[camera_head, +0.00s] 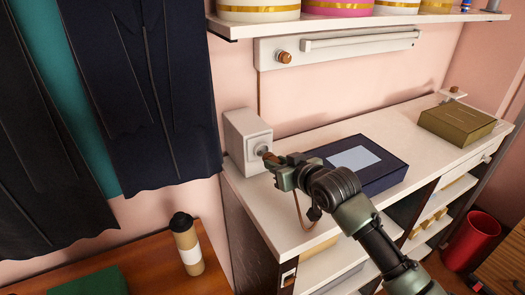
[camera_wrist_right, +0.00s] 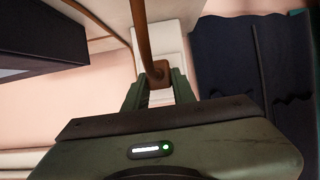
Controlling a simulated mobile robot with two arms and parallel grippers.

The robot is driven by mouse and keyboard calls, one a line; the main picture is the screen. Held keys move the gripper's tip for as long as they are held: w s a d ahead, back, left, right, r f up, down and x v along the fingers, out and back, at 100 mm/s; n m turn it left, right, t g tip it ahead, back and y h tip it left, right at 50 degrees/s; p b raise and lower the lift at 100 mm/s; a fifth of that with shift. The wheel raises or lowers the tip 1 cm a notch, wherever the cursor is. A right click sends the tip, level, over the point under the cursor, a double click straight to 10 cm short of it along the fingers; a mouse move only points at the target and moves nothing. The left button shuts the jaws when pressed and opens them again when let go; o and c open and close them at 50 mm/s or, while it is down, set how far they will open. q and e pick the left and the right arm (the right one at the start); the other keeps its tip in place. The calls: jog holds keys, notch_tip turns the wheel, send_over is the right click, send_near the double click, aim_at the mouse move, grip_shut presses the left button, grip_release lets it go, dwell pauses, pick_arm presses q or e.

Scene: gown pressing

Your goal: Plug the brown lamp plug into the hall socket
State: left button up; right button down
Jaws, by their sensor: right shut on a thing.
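The brown plug (camera_head: 268,156) is between the fingertips of my right gripper (camera_head: 274,161), which is shut on it. In the right wrist view the plug (camera_wrist_right: 158,72) sits between the two green fingers of the gripper (camera_wrist_right: 158,84), with its brown cord running up. My left gripper is out of view.
A dark blue box (camera_head: 362,164) lies on the white counter (camera_head: 309,142) close beside my right arm. An olive box (camera_head: 457,121) sits farther right. Dark gowns (camera_head: 150,90) hang at the left. A tumbler (camera_head: 187,245) stands on the wooden table below.

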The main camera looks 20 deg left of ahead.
aim_at(273, 158)
dwell(0.6)
jog(key=shift+w+a+b, duration=0.55)
jog(key=shift+w+a, duration=0.35)
jog(key=shift+a, duration=0.3)
jog(key=shift+p, duration=0.3)
dwell(0.6)
jog(key=shift+w+a, duration=0.1)
jog(key=shift+a, duration=0.05)
jog(key=shift+w+a+b, duration=0.3)
jog(key=shift+a+b, duration=0.05)
jog(key=shift+b, duration=0.15)
